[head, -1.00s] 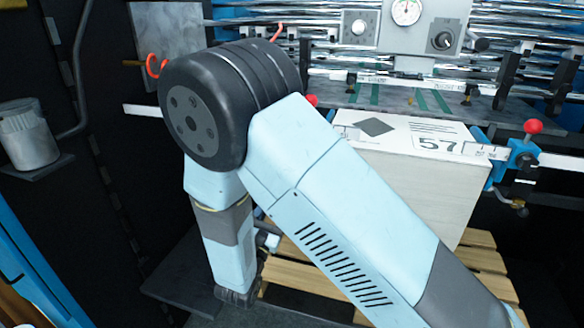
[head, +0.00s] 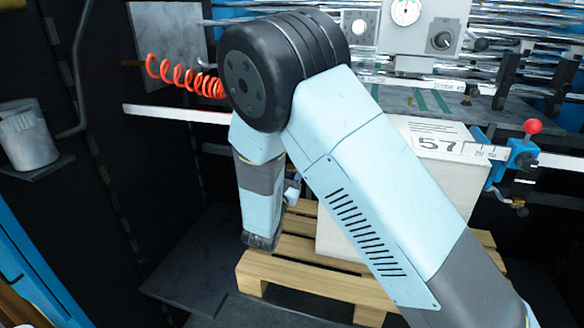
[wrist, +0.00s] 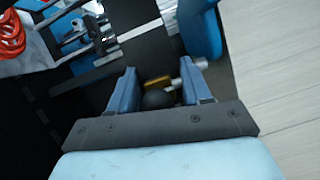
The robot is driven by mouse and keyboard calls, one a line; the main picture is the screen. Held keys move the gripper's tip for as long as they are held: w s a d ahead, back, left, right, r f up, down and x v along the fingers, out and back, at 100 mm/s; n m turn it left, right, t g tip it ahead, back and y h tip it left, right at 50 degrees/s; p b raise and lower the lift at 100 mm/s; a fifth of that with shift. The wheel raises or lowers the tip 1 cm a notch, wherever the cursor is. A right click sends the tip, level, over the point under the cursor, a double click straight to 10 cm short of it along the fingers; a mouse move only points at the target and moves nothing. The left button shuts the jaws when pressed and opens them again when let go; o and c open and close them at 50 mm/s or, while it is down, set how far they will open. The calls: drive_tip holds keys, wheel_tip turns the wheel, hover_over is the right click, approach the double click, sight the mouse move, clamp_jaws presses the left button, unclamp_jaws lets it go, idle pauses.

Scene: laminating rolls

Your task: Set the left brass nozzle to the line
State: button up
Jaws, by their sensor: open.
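My gripper (wrist: 162,76) is open in the wrist view, with a blue finger on either side. Between and beyond the fingers are a small brass-coloured piece (wrist: 158,80), a dark round knob (wrist: 157,99) and a silver stub (wrist: 201,63). I cannot tell whether the brass piece is the left nozzle, or its distance from the fingers. I cannot make out the line.
A pale stack (head: 440,170) marked 57 stands on a wooden pallet (head: 300,285) behind my arm. Right of it is a blue clamp with a red knob (head: 532,126). A red coiled hose (head: 185,80) hangs at the left. The wrist view shows a blue part (wrist: 200,28) close beyond the fingers.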

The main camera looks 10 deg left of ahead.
drive_tip(key=shift+w, duration=0.1)
drive_tip(key=shift+c, duration=0.4)
clamp_jaws()
